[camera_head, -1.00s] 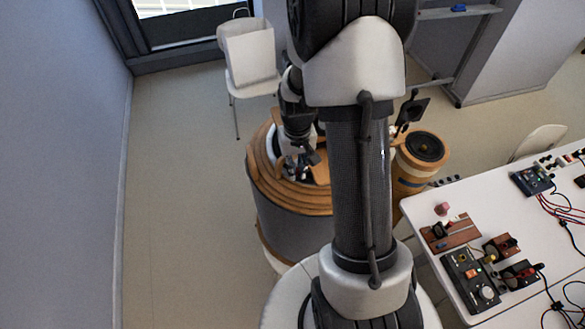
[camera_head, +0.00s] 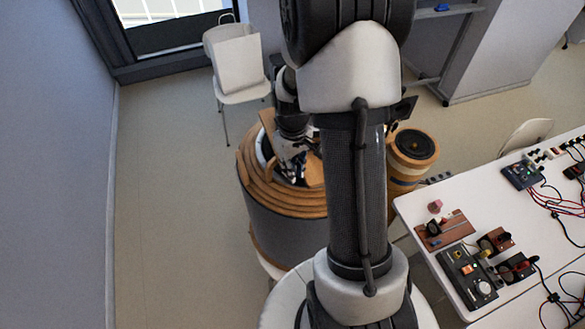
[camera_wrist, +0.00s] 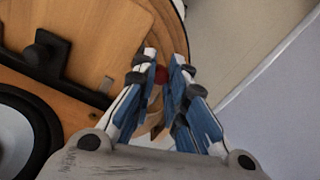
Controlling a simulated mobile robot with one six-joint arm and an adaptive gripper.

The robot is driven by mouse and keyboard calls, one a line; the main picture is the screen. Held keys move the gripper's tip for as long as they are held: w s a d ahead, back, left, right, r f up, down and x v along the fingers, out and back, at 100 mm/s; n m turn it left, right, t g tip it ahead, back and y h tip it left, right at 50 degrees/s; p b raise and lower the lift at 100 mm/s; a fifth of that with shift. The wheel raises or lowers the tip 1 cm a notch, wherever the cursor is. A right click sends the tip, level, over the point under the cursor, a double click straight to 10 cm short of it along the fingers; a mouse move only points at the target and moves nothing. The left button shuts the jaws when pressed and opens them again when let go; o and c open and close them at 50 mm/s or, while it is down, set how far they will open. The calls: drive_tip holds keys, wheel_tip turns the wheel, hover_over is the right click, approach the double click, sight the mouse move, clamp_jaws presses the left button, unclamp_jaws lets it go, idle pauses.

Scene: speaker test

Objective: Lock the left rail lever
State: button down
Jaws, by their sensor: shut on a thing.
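A round wooden speaker cabinet (camera_head: 285,212) with stepped rings and a grey side stands beyond my arm in the head view. My gripper (camera_wrist: 164,64) reaches down into its top, and its blue-padded fingers are close together. A small dark red knob (camera_wrist: 160,75) shows between the fingers, and the gripper is shut on it. It looks like the end of a lever, but the lever's body is hidden. The fingers lie near the cabinet's curved wooden rim (camera_wrist: 172,28). In the head view my gripper (camera_head: 292,165) is partly hidden by my own arm.
A black fitting (camera_wrist: 46,52) sits on the wood at left, above a black-rimmed speaker cone (camera_wrist: 15,140). A smaller wooden speaker (camera_head: 414,144) stands to the right. A white table (camera_head: 425,195) with electronics is at right, a white chair (camera_head: 238,62) behind. Floor at left is clear.

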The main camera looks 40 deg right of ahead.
drive_tip(key=shift+w+d+r, duration=0.1)
drive_tip(key=c, duration=1.6)
unclamp_jaws()
drive_tip(key=shift+o, duration=0.2)
wheel_tip(320, 180, up, 12)
